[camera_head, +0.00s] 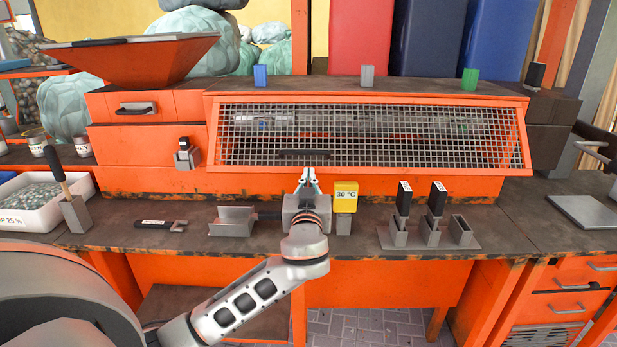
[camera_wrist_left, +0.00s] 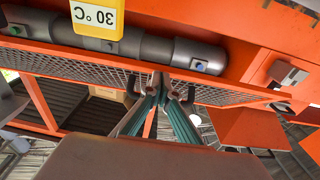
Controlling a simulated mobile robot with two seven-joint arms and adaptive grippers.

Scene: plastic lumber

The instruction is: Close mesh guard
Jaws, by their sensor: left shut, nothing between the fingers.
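The mesh guard (camera_head: 375,135) is a wire grid in an orange frame on the front of the orange machine. It slants outward at its lower edge, and in the wrist view the grey barrel (camera_wrist_left: 135,45) shows uncovered beside the guard's mesh (camera_wrist_left: 90,72). Its dark handle (camera_head: 305,153) is at the lower left middle; handle ends show in the left wrist view (camera_wrist_left: 190,97). My left gripper (camera_head: 308,172) is shut and empty, just below the handle in the head view. In the wrist view its fingertips (camera_wrist_left: 160,84) are beside the handle; contact cannot be told.
A yellow 30 °C display (camera_head: 345,195) stands right of my gripper. A grey tray (camera_head: 232,221) is left, and a holder with black-handled tools (camera_head: 430,237) is right. Blue, grey and green blocks (camera_head: 367,75) stand above the guard. The bench's front strip is partly clear.

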